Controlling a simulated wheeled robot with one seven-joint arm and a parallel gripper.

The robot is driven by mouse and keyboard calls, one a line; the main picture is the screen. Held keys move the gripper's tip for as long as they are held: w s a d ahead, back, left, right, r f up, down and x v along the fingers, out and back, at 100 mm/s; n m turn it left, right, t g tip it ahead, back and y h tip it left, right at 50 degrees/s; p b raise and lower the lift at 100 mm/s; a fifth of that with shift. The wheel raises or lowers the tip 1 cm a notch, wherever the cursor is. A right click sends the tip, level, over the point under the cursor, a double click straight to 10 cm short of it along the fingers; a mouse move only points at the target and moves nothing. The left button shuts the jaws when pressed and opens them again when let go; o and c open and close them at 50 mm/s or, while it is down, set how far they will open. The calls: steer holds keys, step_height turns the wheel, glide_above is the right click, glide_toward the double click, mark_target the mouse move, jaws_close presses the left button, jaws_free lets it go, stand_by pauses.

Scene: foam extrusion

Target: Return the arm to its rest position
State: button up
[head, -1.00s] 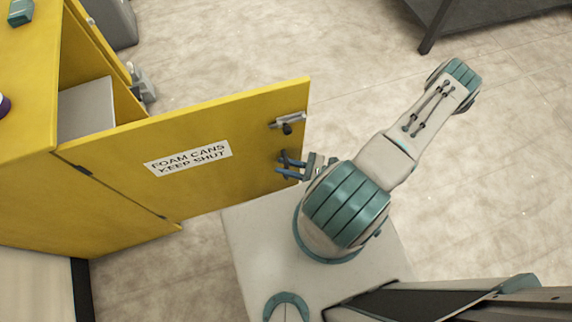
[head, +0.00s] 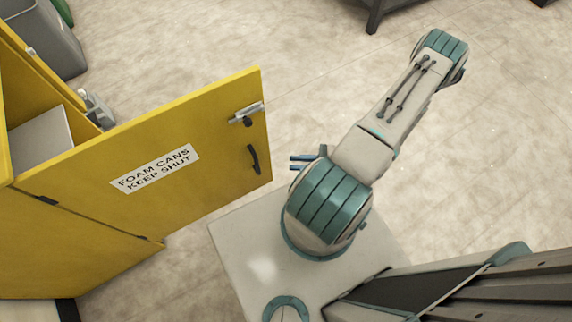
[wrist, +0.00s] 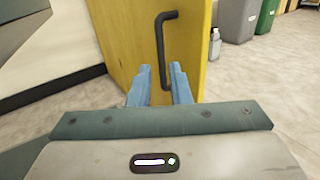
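My gripper (head: 304,161) shows in the head view with its fingertips sticking out to the left from behind my arm. In the wrist view my gripper (wrist: 160,85) has its two blue fingers apart with nothing between them. The yellow cabinet door (head: 190,150) stands open to the left of my gripper, with a clear gap between them in the head view. Its black handle (head: 253,159) is free of the fingers; it also shows in the wrist view as a handle (wrist: 164,40) beyond the fingertips. My arm is bent, its elbow reaching to the upper right.
The open yellow cabinet (head: 80,260) holds a grey-white shelf or box (head: 42,142). Grey bins (head: 50,38) stand behind it. A dark table leg (head: 374,16) is at the top. The floor (head: 500,150) to the right is clear.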

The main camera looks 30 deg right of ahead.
steer(key=shift+s+d, duration=0.25)
steer(key=shift+d, duration=0.25)
steer(key=w+a+r+n+g+h+p, duration=0.1)
steer(key=r+n+h+p, duration=0.4)
steer(key=r, duration=1.3)
steer(key=w+a+r+n+g+h+p, duration=0.2)
steer(key=r+n+p, duration=0.7)
steer(key=r, duration=1)
steer(key=w+a+r+n+g+h+p, duration=0.1)
steer(key=a+r+n+g+h+p, duration=0.2)
steer(key=r, duration=1.5)
steer(key=a+n+h+p, duration=0.1)
steer(key=n+h+p, duration=0.3)
steer(key=n, duration=0.3)
steer(key=shift+w+a+r+h, duration=0.3)
steer(key=shift+r+h, duration=0.1)
steer(key=shift+h, duration=0.3)
